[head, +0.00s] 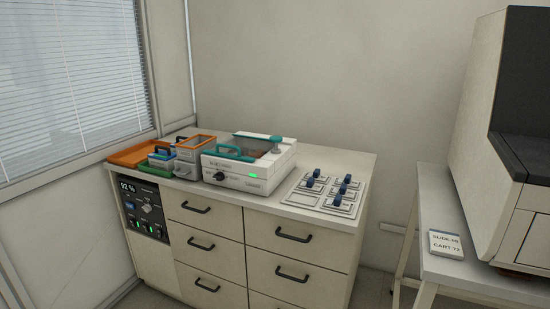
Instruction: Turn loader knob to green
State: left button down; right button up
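The loader (268,186) is a white box with teal handles on top, standing on the cabinet's countertop in the head view. A dark round knob (219,176) is on the left part of its front face. A small green light (253,177) glows to the right of the knob. The knob's pointer direction is too small to tell. Neither of my grippers shows in the head view.
A control panel (145,209) reading 92 % is on the cabinet front. Left of the loader are an orange tray (130,153) and small bins. To the right is a rack (312,201) of blue-topped items. A side table (435,205) bears a large machine (490,130).

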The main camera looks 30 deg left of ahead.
aim_at(219, 176)
jog(key=u, duration=1.2)
